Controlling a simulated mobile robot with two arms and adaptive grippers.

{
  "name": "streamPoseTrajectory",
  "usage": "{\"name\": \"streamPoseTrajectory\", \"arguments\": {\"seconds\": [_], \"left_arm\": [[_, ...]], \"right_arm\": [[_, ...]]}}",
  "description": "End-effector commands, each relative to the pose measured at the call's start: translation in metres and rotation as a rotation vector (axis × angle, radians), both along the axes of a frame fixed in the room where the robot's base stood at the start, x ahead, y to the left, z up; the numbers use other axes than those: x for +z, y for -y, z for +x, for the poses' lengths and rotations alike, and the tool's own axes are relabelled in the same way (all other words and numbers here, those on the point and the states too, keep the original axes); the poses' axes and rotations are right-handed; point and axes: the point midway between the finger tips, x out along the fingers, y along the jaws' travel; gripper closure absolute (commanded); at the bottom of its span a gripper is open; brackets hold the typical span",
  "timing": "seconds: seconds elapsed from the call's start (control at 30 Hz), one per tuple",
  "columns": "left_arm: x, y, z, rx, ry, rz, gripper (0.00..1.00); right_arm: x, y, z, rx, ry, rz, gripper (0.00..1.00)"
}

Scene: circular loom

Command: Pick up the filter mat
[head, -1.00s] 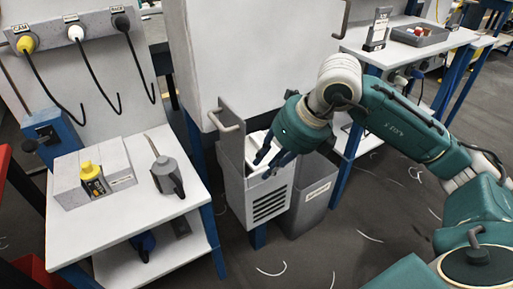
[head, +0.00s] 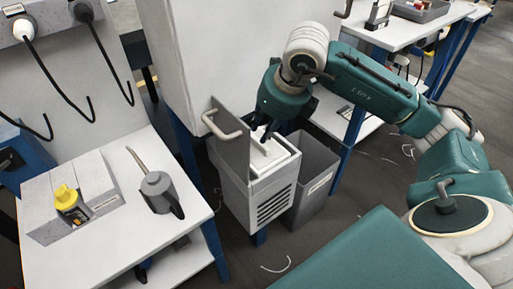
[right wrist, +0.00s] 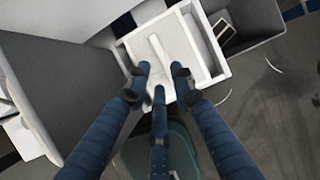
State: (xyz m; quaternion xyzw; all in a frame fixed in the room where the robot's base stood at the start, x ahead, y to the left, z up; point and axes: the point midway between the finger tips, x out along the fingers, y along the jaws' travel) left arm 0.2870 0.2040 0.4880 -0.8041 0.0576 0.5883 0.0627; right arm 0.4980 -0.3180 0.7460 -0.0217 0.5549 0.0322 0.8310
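The filter mat (head: 264,159) appears to be the white panel inside the open-topped box (head: 264,200) under the grey cabinet. In the right wrist view the mat (right wrist: 176,49) lies within the box's white rim and has a raised strip (right wrist: 158,46) on top. My right gripper (head: 265,134) points down over the box. In the right wrist view its blue fingers (right wrist: 161,75) are spread at the near end of the strip, with nothing held between them. I cannot tell whether they touch the mat. My left gripper is out of view.
A raised grey lid with a handle (head: 222,125) stands at the box's left. A grey bin (head: 316,180) stands close to its right. A white table (head: 125,225) at left holds a grey can (head: 158,190) and grey blocks. White strands lie on the floor.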

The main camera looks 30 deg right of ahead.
Motion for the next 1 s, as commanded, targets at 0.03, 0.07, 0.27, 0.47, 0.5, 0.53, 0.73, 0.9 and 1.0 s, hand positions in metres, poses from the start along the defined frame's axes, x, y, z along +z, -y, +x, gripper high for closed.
{"name": "streamPoseTrajectory", "arguments": {"seconds": [0.03, 0.07, 0.27, 0.47, 0.5, 0.53, 0.73, 0.9, 1.0], "left_arm": [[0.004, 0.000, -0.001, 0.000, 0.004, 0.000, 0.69], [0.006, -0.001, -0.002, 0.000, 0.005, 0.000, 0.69], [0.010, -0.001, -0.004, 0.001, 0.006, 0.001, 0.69], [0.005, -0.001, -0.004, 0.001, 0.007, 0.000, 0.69], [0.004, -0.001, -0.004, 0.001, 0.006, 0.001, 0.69], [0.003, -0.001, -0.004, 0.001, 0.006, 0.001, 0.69], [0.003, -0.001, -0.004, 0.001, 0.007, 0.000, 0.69], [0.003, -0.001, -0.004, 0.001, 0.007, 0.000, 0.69], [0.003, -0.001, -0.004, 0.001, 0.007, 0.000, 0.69]], "right_arm": [[-0.008, -0.001, 0.002, 0.002, -0.001, 0.001, 0.77], [-0.010, -0.001, 0.003, 0.002, -0.001, 0.001, 0.77], [-0.021, -0.001, 0.008, 0.002, -0.001, 0.001, 0.77], [-0.047, -0.001, 0.016, 0.001, -0.002, 0.003, 0.77], [-0.053, -0.001, 0.019, 0.001, -0.002, 0.002, 0.77], [-0.057, -0.001, 0.020, 0.002, -0.002, 0.001, 0.77], [-0.064, -0.001, 0.025, 0.001, 0.001, 0.000, 0.77], [-0.064, -0.001, 0.025, 0.001, 0.001, 0.001, 0.91], [-0.064, -0.001, 0.025, 0.001, 0.001, 0.001, 1.00]]}}
